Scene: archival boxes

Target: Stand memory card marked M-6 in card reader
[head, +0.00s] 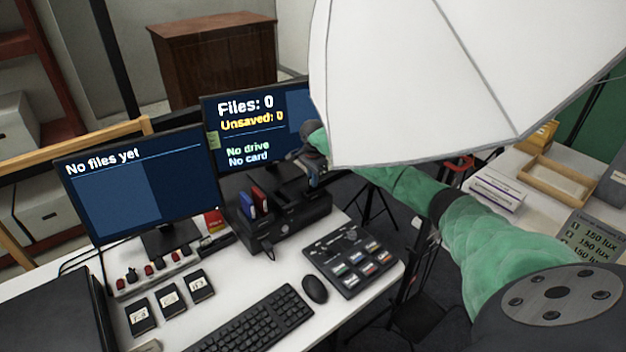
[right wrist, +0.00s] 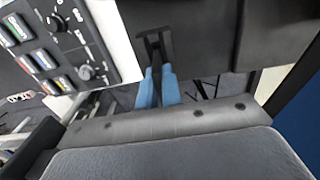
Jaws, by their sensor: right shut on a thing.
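My right gripper (head: 312,172) is above the right end of the black dock unit (head: 290,222) on the desk. In the right wrist view its blue fingers (right wrist: 158,84) are shut on a small dark piece (right wrist: 155,42), taken as the memory card; its marking cannot be read. Whether it touches the dock is unclear. A blue piece (head: 246,206) and a red piece (head: 259,196) stand in the dock's left part. I cannot tell which part is the card reader. The right monitor (head: 250,130) reads "No drive, No card". My left gripper is out of view.
Three black labelled squares (head: 170,299) lie at the desk's front left. A keyboard (head: 255,322), mouse (head: 315,289) and control panel (head: 352,262) fill the front. A left monitor (head: 140,190) stands behind. A large white umbrella (head: 430,70) hangs over my right arm.

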